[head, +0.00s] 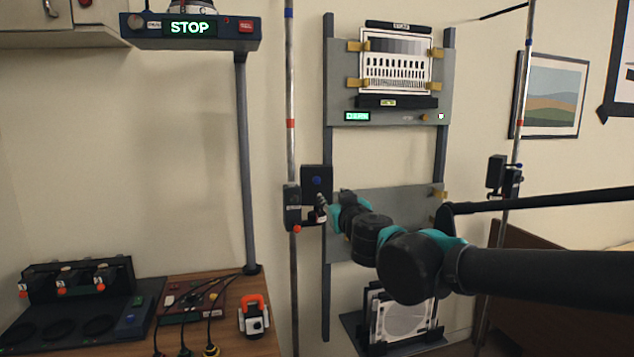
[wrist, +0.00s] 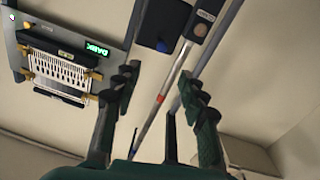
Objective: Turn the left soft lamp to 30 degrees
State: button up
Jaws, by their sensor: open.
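The left soft lamp (head: 317,180) is a dark box with a blue spot on its face, beside a dark clamp (head: 292,206) on the left pole (head: 290,90). My gripper (head: 324,208) is just below the lamp in the head view, by the clamp's right side; contact cannot be told there. In the wrist view my gripper (wrist: 158,76) is open, with nothing between its fingers except the view of the pole (wrist: 161,98) behind. The lamp (wrist: 160,24) and labelled clamp (wrist: 204,24) lie beyond the fingertips. The lamp's angle reading cannot be made out.
A chart board (head: 396,60) with a DARK display hangs right of the pole. A second lamp (head: 495,172) is on the right pole. A STOP display unit (head: 190,29) stands upper left. A wooden bench (head: 215,340) with devices is lower left. Framed panels (head: 403,318) stand below my arm.

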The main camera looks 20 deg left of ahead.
aim_at(318, 181)
jog(key=x, duration=1.7)
jog(key=shift+a+r, duration=0.2)
jog(key=shift+a, duration=0.15)
grip_shut()
